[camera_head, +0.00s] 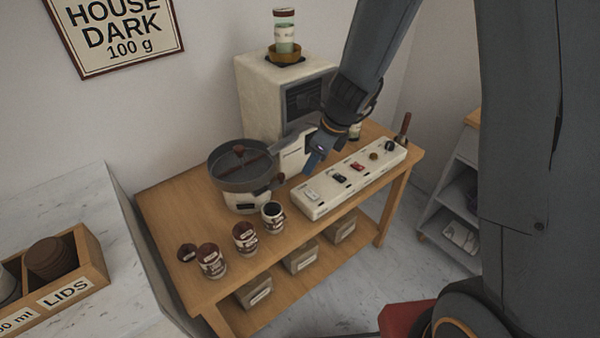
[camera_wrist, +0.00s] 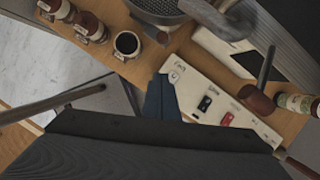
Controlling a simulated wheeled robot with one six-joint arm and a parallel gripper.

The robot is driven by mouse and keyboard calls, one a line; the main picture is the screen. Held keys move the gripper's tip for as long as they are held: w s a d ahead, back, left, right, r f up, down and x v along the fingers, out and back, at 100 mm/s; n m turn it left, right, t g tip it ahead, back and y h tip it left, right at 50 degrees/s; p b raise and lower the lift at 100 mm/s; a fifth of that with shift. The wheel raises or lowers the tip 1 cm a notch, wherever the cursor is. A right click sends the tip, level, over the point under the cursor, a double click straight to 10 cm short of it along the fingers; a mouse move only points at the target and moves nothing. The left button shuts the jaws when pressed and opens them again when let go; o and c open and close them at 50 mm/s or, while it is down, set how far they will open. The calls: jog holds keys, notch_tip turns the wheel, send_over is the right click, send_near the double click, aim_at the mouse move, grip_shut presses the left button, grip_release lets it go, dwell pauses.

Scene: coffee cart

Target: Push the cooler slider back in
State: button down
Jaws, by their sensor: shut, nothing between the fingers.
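The cooler (camera_head: 243,177) is a round dark pan with a stirrer on a pale base, at the left of the roaster on the wooden table. A dark piece (camera_head: 262,193) shows low on its front; I cannot tell whether this is the slider or how far out it stands. In the wrist view the cooler's rim (camera_wrist: 160,12) shows at the top edge. My gripper (camera_head: 314,162) is shut and empty, with blue fingers pointing down above the white control panel, right of the cooler. In the wrist view its fingers (camera_wrist: 160,97) are together beside the panel's labelled end.
The control panel (camera_head: 335,195) carries switches and knobs. The pale roaster (camera_head: 265,95) stands behind it with a jar on top. Labelled cans (camera_head: 211,260) and a dark-filled cup (camera_head: 272,216) stand in front of the cooler. A LIDS crate (camera_head: 85,262) is on the left counter.

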jog(key=shift+v, duration=2.75)
jog(key=shift+s+f, duration=0.1)
jog(key=s+d+n+h+b, duration=0.1)
jog(key=s+d+n, duration=0.4)
jog(key=n, duration=0.7)
jog(key=s+d+r+n+h+b, duration=0.1)
jog(key=s+d+n+h, duration=0.1)
jog(key=s+d+n, duration=0.3)
jog(key=s+n, duration=0.4)
jog(key=n, duration=0.2)
jog(key=shift+d+n+g+b, duration=0.3)
jog(key=shift+d+n, duration=0.05)
jog(key=shift+n, duration=0.05)
